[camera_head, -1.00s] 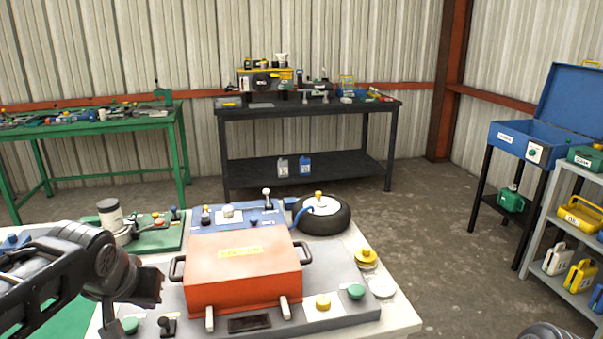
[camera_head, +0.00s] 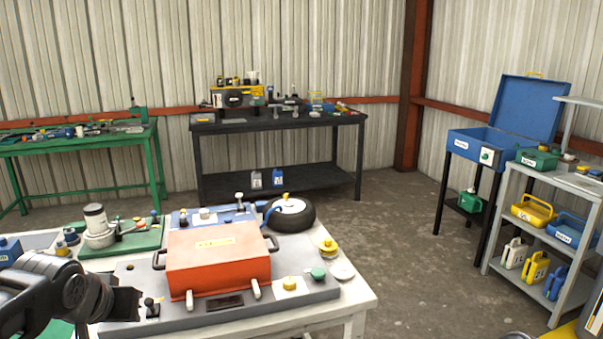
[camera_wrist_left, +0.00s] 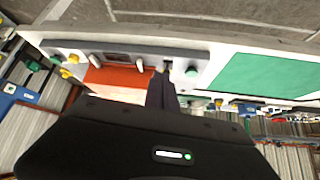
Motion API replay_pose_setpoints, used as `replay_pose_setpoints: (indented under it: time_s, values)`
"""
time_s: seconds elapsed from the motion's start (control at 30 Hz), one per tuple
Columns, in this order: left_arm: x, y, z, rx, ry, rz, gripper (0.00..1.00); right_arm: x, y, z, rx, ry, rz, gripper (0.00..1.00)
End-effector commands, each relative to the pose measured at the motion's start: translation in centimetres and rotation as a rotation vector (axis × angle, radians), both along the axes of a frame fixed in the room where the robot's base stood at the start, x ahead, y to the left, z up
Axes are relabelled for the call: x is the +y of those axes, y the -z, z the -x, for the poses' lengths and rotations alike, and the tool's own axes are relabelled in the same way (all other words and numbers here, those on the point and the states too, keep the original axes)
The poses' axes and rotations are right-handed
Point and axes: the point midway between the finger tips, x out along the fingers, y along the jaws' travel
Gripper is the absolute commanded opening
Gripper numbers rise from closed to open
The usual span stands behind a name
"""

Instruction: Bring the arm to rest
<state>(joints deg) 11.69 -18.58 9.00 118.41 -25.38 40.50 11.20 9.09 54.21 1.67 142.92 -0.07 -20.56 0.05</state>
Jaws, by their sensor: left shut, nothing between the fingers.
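My left arm comes in from the left in the head view, and its gripper (camera_head: 128,303) hangs over the left end of the grey panel on the near table. The gripper is shut and empty, left of the orange-red box (camera_head: 215,267). In the left wrist view the shut fingers (camera_wrist_left: 162,88) point toward the table edge, with the orange box (camera_wrist_left: 118,78) and a green mat (camera_wrist_left: 262,75) beyond them. My right gripper does not show.
A black bench (camera_head: 275,125) and a green bench (camera_head: 85,143) stand behind. A shelf (camera_head: 545,215) and an open blue cabinet (camera_head: 478,140) stand at right. The floor between is clear.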

Motion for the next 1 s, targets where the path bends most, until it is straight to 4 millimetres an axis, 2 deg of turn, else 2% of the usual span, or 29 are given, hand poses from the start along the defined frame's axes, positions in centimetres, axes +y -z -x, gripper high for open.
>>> replay_pose_setpoints:
  time_s: [0.1, 0.17, 0.27, 0.37, 0.47, 0.53, 0.63, 0.77, 0.8, 0.87, 0.9, 1.0]
  values:
    - [-0.9, -0.1, -1.2, -0.061, 0.024, 0.020, 0.00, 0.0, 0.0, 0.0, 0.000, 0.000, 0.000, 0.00]
    - [-1.6, 0.5, -2.0, -0.082, 0.041, 0.036, 0.00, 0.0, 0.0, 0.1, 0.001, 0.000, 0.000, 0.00]
    - [-3.1, 2.5, -3.5, -0.110, 0.072, 0.076, 0.00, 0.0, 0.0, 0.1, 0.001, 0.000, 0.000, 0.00]
    - [-5.0, 5.4, -4.9, -0.120, 0.097, 0.124, 0.00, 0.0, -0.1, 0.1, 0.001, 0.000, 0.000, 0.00]
    - [-7.0, 9.1, -5.8, -0.111, 0.117, 0.177, 0.00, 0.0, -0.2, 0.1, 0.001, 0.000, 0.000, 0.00]
    - [-8.6, 12.4, -6.1, -0.094, 0.126, 0.216, 0.00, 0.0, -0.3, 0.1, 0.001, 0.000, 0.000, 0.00]
    - [-11.4, 18.5, -5.5, -0.044, 0.127, 0.283, 0.00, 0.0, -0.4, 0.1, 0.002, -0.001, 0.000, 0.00]
    - [-15.4, 27.7, -2.1, 0.067, 0.111, 0.360, 0.00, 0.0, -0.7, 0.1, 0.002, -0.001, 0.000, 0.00]
    - [-16.5, 30.4, -0.5, 0.108, 0.102, 0.378, 0.00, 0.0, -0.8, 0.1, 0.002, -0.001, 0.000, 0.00]
    - [-18.0, 34.1, 2.3, 0.176, 0.089, 0.401, 0.00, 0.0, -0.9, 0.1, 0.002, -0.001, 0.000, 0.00]
    - [-19.0, 36.4, 4.5, 0.227, 0.082, 0.412, 0.00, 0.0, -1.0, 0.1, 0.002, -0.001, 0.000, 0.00]
    - [-21.0, 41.0, 10.1, 0.357, 0.070, 0.432, 0.00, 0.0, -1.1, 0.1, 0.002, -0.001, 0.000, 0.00]
